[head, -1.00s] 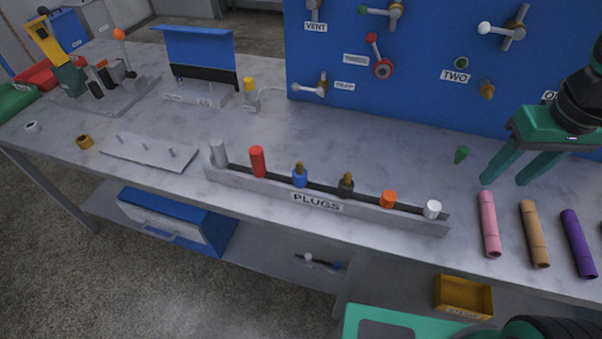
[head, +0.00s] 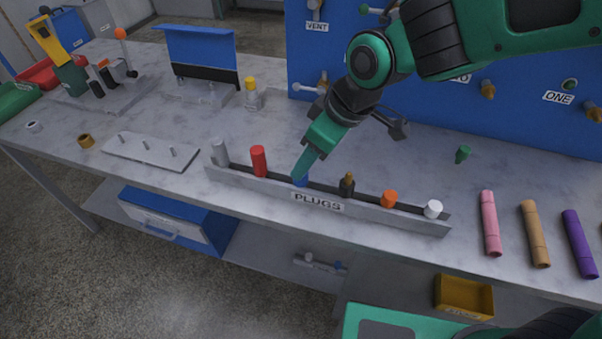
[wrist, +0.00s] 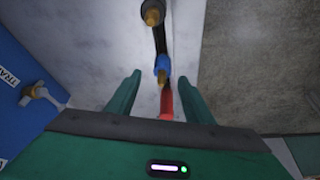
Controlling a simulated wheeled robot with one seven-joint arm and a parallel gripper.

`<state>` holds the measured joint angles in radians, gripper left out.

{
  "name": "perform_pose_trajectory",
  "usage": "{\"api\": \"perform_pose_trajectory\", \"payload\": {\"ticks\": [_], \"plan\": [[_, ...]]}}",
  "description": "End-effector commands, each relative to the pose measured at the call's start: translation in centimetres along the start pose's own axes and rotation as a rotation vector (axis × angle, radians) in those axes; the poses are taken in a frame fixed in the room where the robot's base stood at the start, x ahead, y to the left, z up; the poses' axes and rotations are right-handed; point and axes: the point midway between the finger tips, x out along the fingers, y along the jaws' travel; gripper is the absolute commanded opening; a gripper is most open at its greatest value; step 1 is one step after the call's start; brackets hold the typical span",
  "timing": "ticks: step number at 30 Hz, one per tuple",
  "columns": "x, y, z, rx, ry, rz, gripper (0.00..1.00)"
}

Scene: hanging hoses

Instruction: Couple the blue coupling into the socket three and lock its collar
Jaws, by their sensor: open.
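The blue coupling (head: 300,182) stands in the rack labelled PLUGS, mostly covered by my gripper in the head view. In the wrist view the blue coupling (wrist: 161,63) shows a blue body and a brass tip, and it lies between the fingertips in the picture. My gripper (head: 303,172) points down over it, fingers apart. In the wrist view my gripper (wrist: 160,78) is open, with a gap to either side of the coupling; I cannot tell how far down the fingers reach. Socket three on the blue panel is hidden behind my arm.
The blue panel (head: 520,120) stands behind. Pink, tan and purple tubes lie at the right.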

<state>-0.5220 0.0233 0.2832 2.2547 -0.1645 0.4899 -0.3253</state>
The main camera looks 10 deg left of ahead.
Motion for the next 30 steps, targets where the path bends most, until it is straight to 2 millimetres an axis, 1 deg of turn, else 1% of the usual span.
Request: {"api": "perform_pose_trajectory", "payload": {"ticks": [5, 10, 15, 18, 24, 25, 26, 27, 29, 30], "plan": [[1.1, -0.1, 0.0, 0.0, -0.001, -0.001, 0.47], [3.5, -0.3, 0.0, 0.0, -0.003, -0.002, 0.47], [5.2, -0.3, 0.0, 0.002, -0.002, 0.0, 0.47], [5.5, -0.2, 0.0, 0.001, -0.001, 0.001, 0.47], [5.5, -0.2, 0.0, 0.002, 0.0, 0.001, 0.47], [5.5, -0.2, 0.0, 0.002, 0.0, 0.001, 0.42], [5.5, -0.2, 0.0, 0.002, 0.0, 0.001, 0.35], [5.5, -0.2, 0.0, 0.002, 0.0, 0.001, 0.26], [5.5, -0.2, 0.0, 0.002, 0.0, 0.001, 0.11], [5.5, -0.2, 0.0, 0.002, 0.0, 0.001, 0.02]]}}
